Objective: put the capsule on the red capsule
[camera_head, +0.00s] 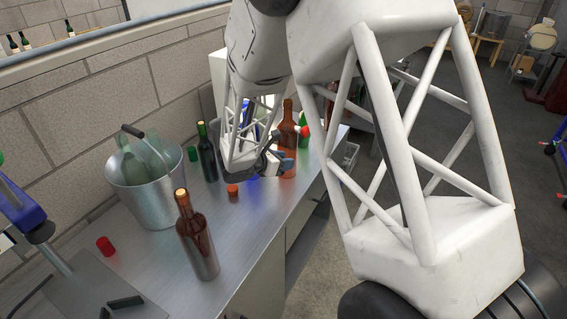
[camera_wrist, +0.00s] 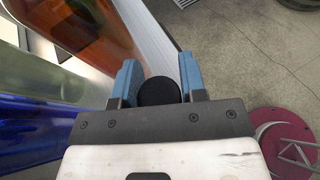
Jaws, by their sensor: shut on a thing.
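My gripper (camera_wrist: 159,76) has its blue fingers shut on a black round capsule (camera_wrist: 158,92), seen end-on in the wrist view. In the head view my gripper (camera_head: 280,163) is above the counter beside a brown bottle; the held capsule cannot be made out there. A red capsule (camera_head: 105,246) sits on the counter at the lower left, well away from my gripper. Another red piece (camera_head: 305,131) shows beside the brown bottle, by a green bottle; I cannot tell whether it is on that bottle.
An orange capsule (camera_head: 233,190) and a green capsule (camera_head: 193,153) stand on the counter (camera_head: 165,262). A brown bottle (camera_head: 197,240), a dark bottle (camera_head: 207,158) and a metal bucket (camera_head: 150,200) stand along it. The far brown bottle (camera_wrist: 80,35) is close to my gripper.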

